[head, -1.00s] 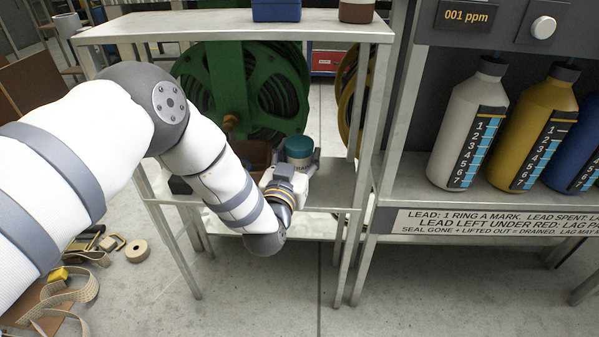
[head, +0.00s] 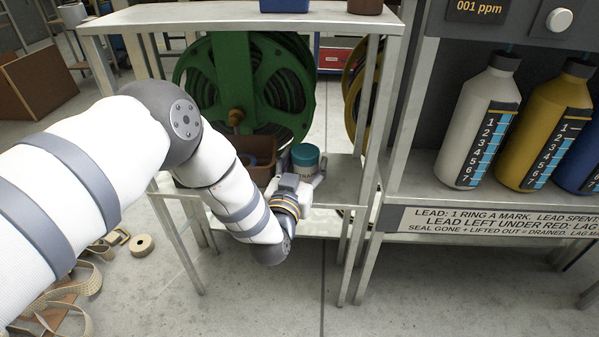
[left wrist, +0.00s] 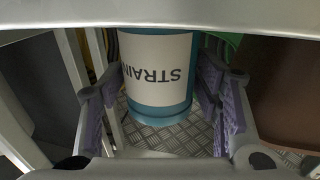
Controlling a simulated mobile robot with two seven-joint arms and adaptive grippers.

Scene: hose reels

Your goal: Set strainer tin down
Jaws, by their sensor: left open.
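The strainer tin (head: 305,156) is a teal can with a pale label. It stands upright on the lower shelf (head: 343,182) of the grey rack. In the left wrist view the tin (left wrist: 157,75) shows its label upside down, and its base is on the patterned metal shelf (left wrist: 155,140). My left gripper (head: 306,181) is at the shelf's front edge. Its purple-padded fingers (left wrist: 160,108) are open, one on each side of the tin, with a gap visible on at least the left side. My right gripper is not in view.
A brown bin (head: 257,158) stands left of the tin, close to the gripper. A green hose reel (head: 237,85) is behind it. The rack's top shelf (head: 200,16) is above and its front right leg (head: 374,150) is to the right. Bottles (head: 478,130) stand further right.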

